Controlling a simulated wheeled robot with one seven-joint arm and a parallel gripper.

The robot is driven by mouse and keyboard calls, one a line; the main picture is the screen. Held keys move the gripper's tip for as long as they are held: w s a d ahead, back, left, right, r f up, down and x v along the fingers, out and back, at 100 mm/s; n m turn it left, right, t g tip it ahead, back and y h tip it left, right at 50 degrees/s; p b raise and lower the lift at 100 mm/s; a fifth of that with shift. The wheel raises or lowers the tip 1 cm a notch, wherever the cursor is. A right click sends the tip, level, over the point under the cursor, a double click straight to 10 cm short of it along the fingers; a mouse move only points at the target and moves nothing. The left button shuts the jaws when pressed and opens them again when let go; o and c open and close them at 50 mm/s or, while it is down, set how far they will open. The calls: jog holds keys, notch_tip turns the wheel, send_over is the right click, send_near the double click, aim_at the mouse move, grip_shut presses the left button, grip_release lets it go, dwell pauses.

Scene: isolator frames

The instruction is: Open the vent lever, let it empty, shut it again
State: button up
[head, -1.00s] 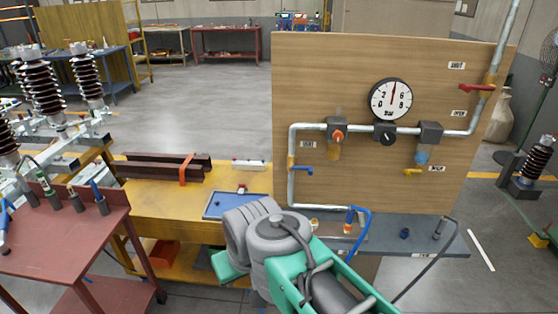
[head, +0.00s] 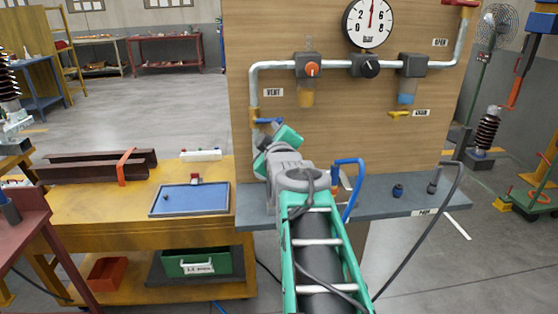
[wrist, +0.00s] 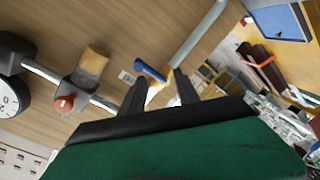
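The vent lever (head: 268,121) is a small blue handle on the left vertical pipe, under the VENT label (head: 273,92). It lies about level, across the pipe. In the wrist view the blue lever (wrist: 150,70) shows just beyond my fingertips, near the left finger. My gripper (wrist: 159,76) is open, with two dark fingers apart on either side of the pipe's line; I cannot tell whether either touches the lever.
Close by on the wooden panel (head: 330,120) are an orange-knobbed regulator (head: 311,68), a black knob (head: 371,66) and a yellow drain lever (head: 400,114). A blue hose (head: 350,185) rises from the grey shelf (head: 385,190). A blue tray (head: 190,199) lies on the yellow bench at left.

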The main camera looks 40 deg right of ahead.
aim_at(279, 119)
jog(key=shift+t+h, duration=0.3)
jog(key=shift+h, duration=0.4)
jog(key=w+d, duration=0.1)
jog(key=d, duration=0.1)
jog(key=w+d, duration=0.2)
jog(key=d, duration=0.1)
jog(key=w+d, duration=0.2)
jog(key=shift+w+d+r, duration=0.1)
jog(key=shift+d+r, duration=0.15)
jog(key=shift+r, duration=0.15)
jog(key=shift+r, duration=0.1)
grip_shut()
